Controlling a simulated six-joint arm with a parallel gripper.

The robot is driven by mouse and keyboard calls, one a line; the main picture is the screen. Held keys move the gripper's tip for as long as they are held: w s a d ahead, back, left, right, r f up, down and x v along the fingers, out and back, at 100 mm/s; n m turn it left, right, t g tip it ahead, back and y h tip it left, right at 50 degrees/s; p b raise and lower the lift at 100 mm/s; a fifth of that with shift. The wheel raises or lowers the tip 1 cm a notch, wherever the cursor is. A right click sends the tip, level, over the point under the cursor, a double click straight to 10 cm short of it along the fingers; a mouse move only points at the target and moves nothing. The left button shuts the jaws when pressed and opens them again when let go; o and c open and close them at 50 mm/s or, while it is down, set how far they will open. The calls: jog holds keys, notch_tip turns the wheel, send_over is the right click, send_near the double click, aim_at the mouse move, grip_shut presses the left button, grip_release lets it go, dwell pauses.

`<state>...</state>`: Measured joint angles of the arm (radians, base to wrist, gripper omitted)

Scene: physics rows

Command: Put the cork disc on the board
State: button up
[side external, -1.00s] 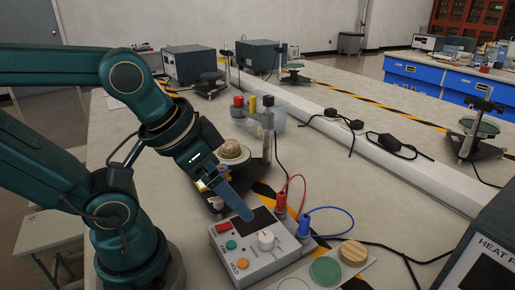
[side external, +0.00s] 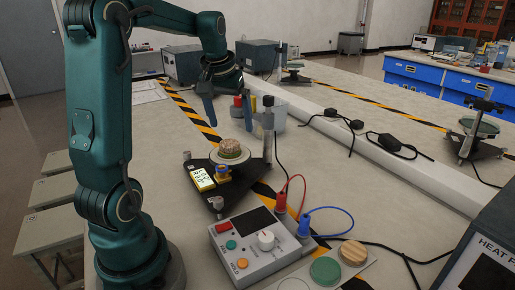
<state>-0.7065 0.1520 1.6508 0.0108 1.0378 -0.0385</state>
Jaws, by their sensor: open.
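A speckled brown disc, which looks like the cork disc (side external: 229,144), lies on a round pale plate (side external: 230,159) of a black-based stand. The board (side external: 333,284) is the pale sheet at the front right, partly cut off by the picture's lower edge. It carries a green disc (side external: 326,271), a striped wooden disc (side external: 353,251) and an empty circle outline. My gripper (side external: 229,118) is open and empty, its two blue fingers pointing down and spread apart. It appears above the cork disc in the picture; its exact depth is hard to tell.
A grey meter box (side external: 262,246) with red and blue leads stands between the stand and the board. A grey post (side external: 267,128) rises at the stand's right. A white cable duct (side external: 395,160) runs along the right.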

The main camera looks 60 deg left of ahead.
aim_at(229, 143)
jog(key=shift+s+a+f+n, duration=0.3)
jog(key=shift+s+a+f, duration=0.1)
jog(key=shift+a+f, duration=0.35)
jog(key=shift+x, duration=2.25)
jog(key=shift+d, duration=0.15)
jog(key=c, duration=1.5)
